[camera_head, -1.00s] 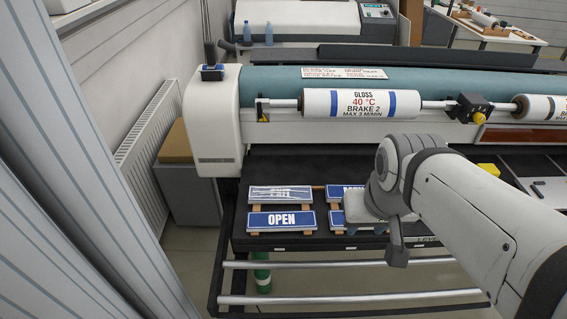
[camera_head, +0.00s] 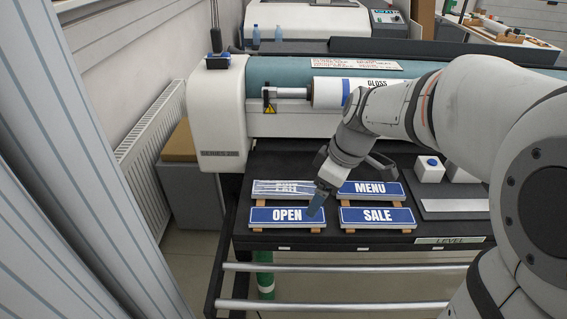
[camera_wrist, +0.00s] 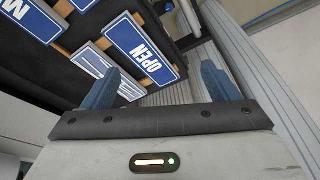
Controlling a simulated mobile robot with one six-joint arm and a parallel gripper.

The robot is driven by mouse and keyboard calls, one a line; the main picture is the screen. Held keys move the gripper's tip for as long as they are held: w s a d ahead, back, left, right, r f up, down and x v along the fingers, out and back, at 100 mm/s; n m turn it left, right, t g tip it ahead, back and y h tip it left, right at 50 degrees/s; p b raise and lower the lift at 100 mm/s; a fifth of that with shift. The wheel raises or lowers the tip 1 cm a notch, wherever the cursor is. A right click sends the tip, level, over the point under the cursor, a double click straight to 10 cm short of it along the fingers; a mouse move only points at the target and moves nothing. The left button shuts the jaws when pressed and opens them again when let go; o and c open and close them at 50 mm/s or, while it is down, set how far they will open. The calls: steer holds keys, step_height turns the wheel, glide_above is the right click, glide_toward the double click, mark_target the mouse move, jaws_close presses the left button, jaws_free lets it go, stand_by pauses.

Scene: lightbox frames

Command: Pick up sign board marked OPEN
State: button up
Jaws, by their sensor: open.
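The OPEN sign board (camera_head: 274,215) is a blue plate with white letters and a pale edge. It lies on wooden strips at the front left of the dark table. In the wrist view the OPEN sign (camera_wrist: 140,48) lies beyond my left fingertip. My gripper (camera_head: 317,200) is at the sign's right end in the head view, pointing down. In the wrist view my gripper's two blue fingers (camera_wrist: 165,85) stand wide apart with nothing between them. The head view does not clearly show whether a finger touches the sign.
A roller (camera_head: 328,92) and the laminator body (camera_head: 215,115) stand behind. Metal rails (camera_head: 350,267) run below the table's front edge.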

mark_target(288, 215)
steer(key=w+a+f+n+b, duration=0.1)
steer(key=w+f, duration=0.1)
steer(key=w+a+f+n+y, duration=0.1)
steer(key=f+n, duration=0.1)
steer(key=w+a+f+n+g+b, duration=0.1)
steer(key=w+f+n, duration=0.1)
steer(key=shift+w+a+b, duration=0.3)
steer(key=shift+a, duration=0.05)
steer(key=shift+w+a+f+n, duration=0.1)
steer(key=shift+a+f+n, duration=0.05)
steer(key=shift+f+n, duration=0.15)
steer(key=x, duration=0.7)
steer(key=shift+w+f, duration=0.1)
steer(key=shift+w, duration=0.3)
steer(key=shift+y, duration=0.3)
steer(key=c, duration=1.1)
